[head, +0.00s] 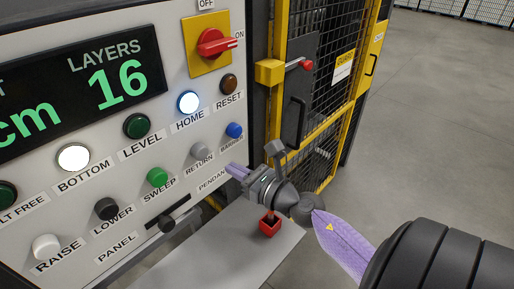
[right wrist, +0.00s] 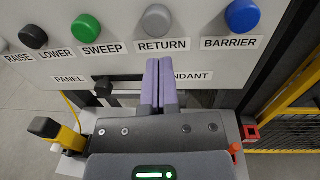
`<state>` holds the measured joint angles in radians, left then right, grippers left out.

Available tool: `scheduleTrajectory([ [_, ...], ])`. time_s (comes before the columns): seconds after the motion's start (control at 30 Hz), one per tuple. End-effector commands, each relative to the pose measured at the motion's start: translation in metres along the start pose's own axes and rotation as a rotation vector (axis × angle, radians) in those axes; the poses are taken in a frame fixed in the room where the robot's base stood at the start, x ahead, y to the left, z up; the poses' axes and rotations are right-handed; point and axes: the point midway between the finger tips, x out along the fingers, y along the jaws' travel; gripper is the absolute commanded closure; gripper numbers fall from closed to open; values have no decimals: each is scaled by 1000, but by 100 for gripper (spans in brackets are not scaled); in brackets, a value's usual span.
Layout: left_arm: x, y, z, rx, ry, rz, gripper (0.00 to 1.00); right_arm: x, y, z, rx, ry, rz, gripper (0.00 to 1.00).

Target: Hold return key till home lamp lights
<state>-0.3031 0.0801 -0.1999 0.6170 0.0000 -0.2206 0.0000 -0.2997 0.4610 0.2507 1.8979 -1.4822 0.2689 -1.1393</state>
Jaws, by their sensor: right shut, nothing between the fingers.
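The grey RETURN key (head: 200,150) is on the control panel, between the green SWEEP key and the blue BARRIER key. It also shows in the right wrist view (right wrist: 157,20), just above its label. The HOME lamp (head: 188,102) glows white-blue on the panel. My right gripper (head: 232,168) is shut and empty, with its purple fingertips below and to the right of the RETURN key. In the right wrist view its fingertips (right wrist: 159,62) sit below the RETURN label, apart from the key. My left gripper is not in view.
The BOTTOM lamp (head: 73,157) is also lit white. The display (head: 85,85) reads LAYERS 16. A red switch (head: 215,42) sits on a yellow plate. A yellow-framed mesh gate (head: 318,100) stands right of the panel. A grey shelf (head: 215,255) lies below, and open floor lies right.

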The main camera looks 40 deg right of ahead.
Motion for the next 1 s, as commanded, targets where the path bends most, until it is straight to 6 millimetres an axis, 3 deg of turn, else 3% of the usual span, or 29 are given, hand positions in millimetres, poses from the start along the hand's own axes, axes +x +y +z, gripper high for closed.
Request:
scheduleTrajectory([
  [0.1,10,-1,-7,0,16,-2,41,-23,0,-4,0,3,0,100],
  [0.3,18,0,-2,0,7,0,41,-47,0,-2,2,2,0,100],
  [1.0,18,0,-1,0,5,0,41,-50,0,0,1,1,0,100],
])
